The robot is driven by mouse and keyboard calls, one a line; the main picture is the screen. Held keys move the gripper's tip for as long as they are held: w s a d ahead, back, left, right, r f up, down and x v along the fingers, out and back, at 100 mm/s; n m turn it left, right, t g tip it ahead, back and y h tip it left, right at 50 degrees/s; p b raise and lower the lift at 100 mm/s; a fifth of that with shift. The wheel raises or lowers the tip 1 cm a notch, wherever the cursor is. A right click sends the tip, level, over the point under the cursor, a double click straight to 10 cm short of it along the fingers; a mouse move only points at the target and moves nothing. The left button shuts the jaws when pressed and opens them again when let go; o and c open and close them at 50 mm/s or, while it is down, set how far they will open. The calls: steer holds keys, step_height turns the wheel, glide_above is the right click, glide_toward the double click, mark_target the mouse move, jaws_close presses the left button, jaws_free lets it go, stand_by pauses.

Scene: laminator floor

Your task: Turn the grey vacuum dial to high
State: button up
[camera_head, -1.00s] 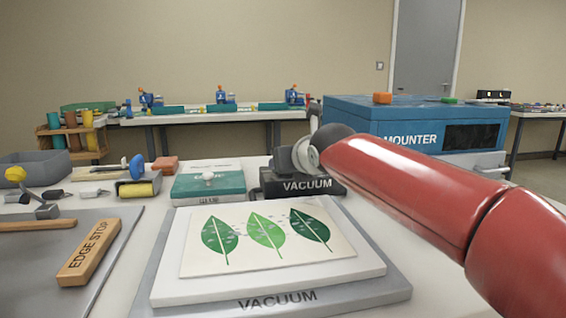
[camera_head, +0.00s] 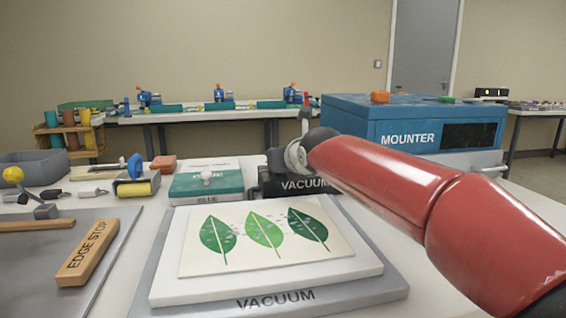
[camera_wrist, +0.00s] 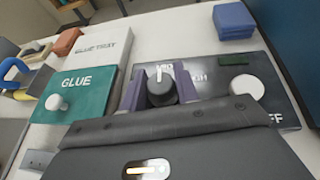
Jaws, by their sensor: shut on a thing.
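The vacuum control box (camera_head: 300,186), dark with a "VACUUM" label, stands behind the white vacuum bed. In the wrist view its panel (camera_wrist: 213,88) shows "MID", part of "HIGH" and part of "OFF". The grey vacuum dial (camera_wrist: 160,92) is a dark round knob with a white pointer mark, which points up near "MID". My gripper (camera_wrist: 159,88) is shut on the dial, one finger on each side. In the head view my gripper (camera_head: 276,160) is over the box's left part, and the dial is hidden there.
A teal glue box (camera_wrist: 75,98) with a white knob stands left of the control box. A white knob (camera_wrist: 245,88) is right of the dial. The vacuum bed (camera_head: 275,297) with a leaf print lies in front. The blue mounter (camera_head: 350,125) stands behind right.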

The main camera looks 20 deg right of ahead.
steer(key=shift+f+m+h+b, duration=0.1)
steer(key=shift+m+h+b, duration=0.2)
steer(key=shift+b, duration=0.1)
steer(key=shift+d+f+m+h+b, duration=0.1)
steer(key=shift+f+m+h+b, duration=0.05)
steer(key=shift+m+h+b, duration=0.95)
steer(key=m+g+h+b, duration=0.1)
steer(key=m+g+h, duration=0.1)
steer(key=m+h, duration=0.1)
steer(key=shift+h+b, duration=0.4)
steer(key=m+g+h+p, duration=0.2)
steer(key=m+g, duration=0.1)
steer(key=shift+r+h, duration=0.4)
steer(key=m+g+h+p, duration=0.1)
steer(key=m+g+p, duration=0.1)
steer(key=p, duration=0.1)
steer(key=shift+m, duration=0.3)
steer(key=shift+f+h, duration=0.1)
steer(key=shift+h, duration=0.2)
steer(key=shift+f+m+g+p, duration=0.15)
steer(key=shift+m+g+p, duration=0.15)
steer(key=shift+m+g, duration=0.1)
steer(key=o, duration=0.9)
steer(key=shift+o, duration=0.2)
